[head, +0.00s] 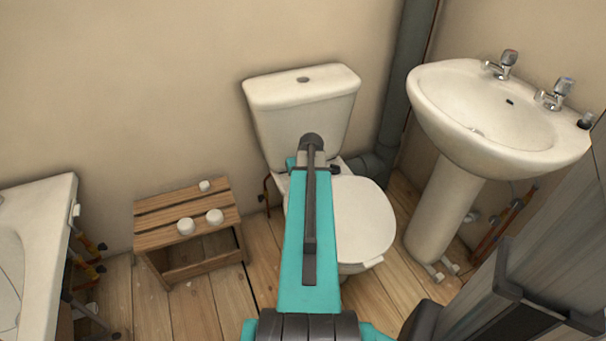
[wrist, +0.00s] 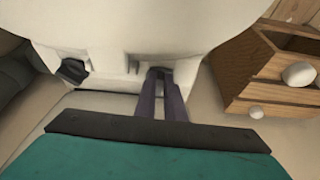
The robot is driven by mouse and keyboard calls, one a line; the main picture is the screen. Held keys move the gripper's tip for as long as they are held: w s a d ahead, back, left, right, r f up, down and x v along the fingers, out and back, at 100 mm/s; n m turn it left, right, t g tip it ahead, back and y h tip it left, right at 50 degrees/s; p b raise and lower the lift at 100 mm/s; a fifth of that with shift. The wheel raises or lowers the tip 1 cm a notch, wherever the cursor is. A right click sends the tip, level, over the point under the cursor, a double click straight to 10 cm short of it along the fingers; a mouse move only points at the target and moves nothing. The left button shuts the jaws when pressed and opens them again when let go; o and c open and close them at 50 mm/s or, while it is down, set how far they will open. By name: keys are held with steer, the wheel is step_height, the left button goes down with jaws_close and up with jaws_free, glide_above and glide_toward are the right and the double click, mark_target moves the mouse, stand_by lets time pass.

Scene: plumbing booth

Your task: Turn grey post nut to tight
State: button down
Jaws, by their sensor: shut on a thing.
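My gripper (wrist: 160,76) shows in the wrist view as two dark, narrow fingers. In the head view my teal arm covers the middle of the toilet (head: 302,100) and hides the gripper and the nut.
A slatted wooden stool (head: 180,208) with several white round pieces stands left of the toilet. The bath (head: 35,225) is at the far left. The washbasin (head: 450,105) and grey waste pipe (head: 400,90) are on the right. Bare floorboards (head: 205,300) lie in front.

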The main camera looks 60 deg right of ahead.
steer(key=m, duration=0.1)
steer(key=m+p, duration=0.1)
steer(key=m, duration=0.1)
steer(key=m+g+h+p, duration=0.1)
steer(key=shift+w+a, duration=0.2)
steer(key=shift+w, duration=0.1)
steer(key=shift+w+a+m+g+h+p, duration=0.15)
steer(key=shift+m+g+p, duration=0.1)
steer(key=shift+m, duration=0.45)
steer(key=shift+w+d+m+g+h+p, duration=0.15)
steer(key=shift+m+g, duration=0.15)
steer(key=shift+m, duration=0.4)
steer(key=shift+w+a+m+g+h+p, duration=0.15)
steer(key=shift+m+g+p, duration=0.1)
steer(key=shift+m, duration=0.45)
steer(key=shift+s, duration=0.15)
steer(key=c, duration=1.8)
jaws_free()
steer(key=p+v, duration=0.1)
steer(key=v, duration=1.2)
steer(key=shift+r+p, duration=0.35)
steer(key=shift+r, duration=0.05)
